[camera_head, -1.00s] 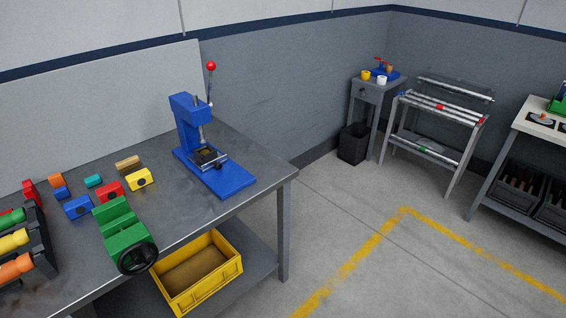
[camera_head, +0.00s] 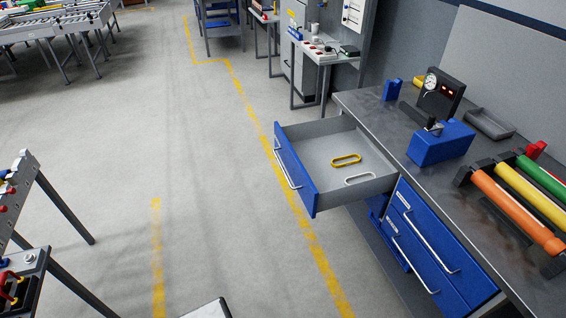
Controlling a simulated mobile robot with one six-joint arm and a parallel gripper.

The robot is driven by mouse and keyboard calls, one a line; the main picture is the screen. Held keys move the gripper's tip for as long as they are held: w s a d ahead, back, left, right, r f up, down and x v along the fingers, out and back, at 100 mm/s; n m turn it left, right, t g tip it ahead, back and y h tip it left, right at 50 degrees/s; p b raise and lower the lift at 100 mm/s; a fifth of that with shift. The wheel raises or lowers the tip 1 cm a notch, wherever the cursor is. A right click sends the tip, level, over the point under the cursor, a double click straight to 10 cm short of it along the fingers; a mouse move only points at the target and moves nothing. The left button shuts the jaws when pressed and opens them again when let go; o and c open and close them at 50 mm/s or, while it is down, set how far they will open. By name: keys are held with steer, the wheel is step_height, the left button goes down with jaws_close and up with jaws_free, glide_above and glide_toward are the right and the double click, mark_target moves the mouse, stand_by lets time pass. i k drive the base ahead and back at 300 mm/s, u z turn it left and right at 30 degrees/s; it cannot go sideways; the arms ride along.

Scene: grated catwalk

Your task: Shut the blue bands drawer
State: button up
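A drawer with a blue front (camera_head: 294,172) and a silver bar handle is pulled far out from under the grey workbench (camera_head: 385,124), in the head view. Its grey inside is open to view. A yellow oval band (camera_head: 346,160) and a white oval band (camera_head: 359,179) lie apart on its floor. I see no blue band in it. More blue drawer fronts (camera_head: 432,242) with bar handles and small labels, too small to read, are to the right below the bench top. My gripper is not in view.
The bench top holds a blue device (camera_head: 440,143), a black gauge box (camera_head: 440,94) and several coloured rollers (camera_head: 520,205). Open grey floor (camera_head: 215,215) with yellow lines lies left of the drawer. Dark-legged stands (camera_head: 28,245) are at the left edge.

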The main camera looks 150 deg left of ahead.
mark_target(307, 150)
steer(key=u, duration=0.2)
steer(key=k, duration=0.25)
steer(key=u, duration=3.15)
steer(key=k, duration=0.25)
steer(key=u, duration=1.3)
steer(key=i, duration=0.35)
